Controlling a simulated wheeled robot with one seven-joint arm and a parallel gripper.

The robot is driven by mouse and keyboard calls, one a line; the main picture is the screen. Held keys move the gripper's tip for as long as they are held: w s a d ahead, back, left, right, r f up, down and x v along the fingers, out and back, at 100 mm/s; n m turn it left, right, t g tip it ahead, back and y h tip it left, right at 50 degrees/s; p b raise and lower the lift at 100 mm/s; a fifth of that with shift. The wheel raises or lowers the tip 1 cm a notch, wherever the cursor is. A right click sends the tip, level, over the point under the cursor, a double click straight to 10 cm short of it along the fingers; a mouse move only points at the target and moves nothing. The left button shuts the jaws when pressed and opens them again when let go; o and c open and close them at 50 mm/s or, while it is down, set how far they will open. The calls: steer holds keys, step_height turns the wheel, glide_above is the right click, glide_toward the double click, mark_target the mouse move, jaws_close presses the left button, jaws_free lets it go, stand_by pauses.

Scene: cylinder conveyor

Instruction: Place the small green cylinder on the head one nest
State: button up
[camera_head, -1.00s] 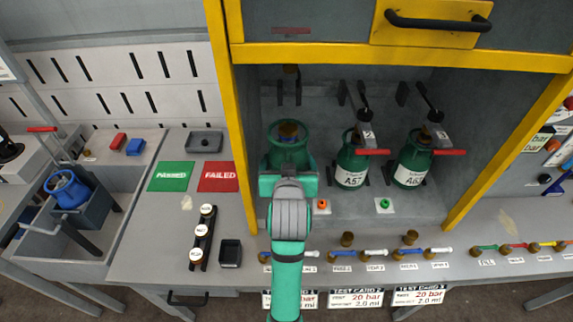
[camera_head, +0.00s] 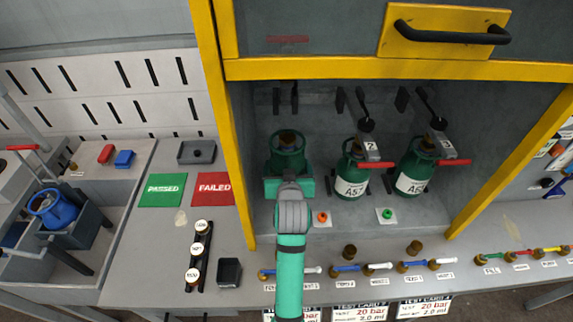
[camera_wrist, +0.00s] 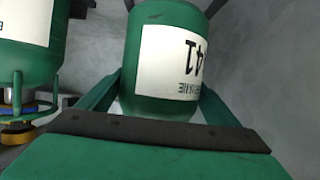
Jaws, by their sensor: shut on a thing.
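The small green cylinder (camera_head: 288,143) is at the left station inside the yellow-framed cabinet, with a collar on top and a brass valve. My gripper (camera_head: 288,187) is shut on its body from the front. In the wrist view the cylinder (camera_wrist: 170,60) fills the middle, with a white label upside down, and my gripper's fingers (camera_wrist: 160,95) are on both sides of it. The nest under the cylinder is hidden by my gripper and arm, so I cannot tell whether its base touches it. No test head is seen lowered on it.
Two labelled green cylinders, A57 (camera_head: 351,178) and another (camera_head: 414,172), stand to the right under clamps with red handles. The cabinet's left yellow post (camera_head: 222,120) is close by. Coloured valve levers (camera_head: 376,267) line the front edge.

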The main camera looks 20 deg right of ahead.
steer(key=shift+w+d+f, duration=0.1)
steer(key=shift+w, duration=0.15)
steer(key=shift+w+d+f, duration=0.1)
steer(key=shift+w+f, duration=0.1)
steer(key=shift+f, duration=0.85)
steer(key=shift+s+f, duration=0.1)
steer(key=shift+f, duration=0.4)
steer(key=shift+f, duration=0.1)
steer(key=o, duration=2)
steer(key=shift+f, duration=0.3)
steer(key=shift+r, duration=0.15)
steer(key=v, duration=1.2)
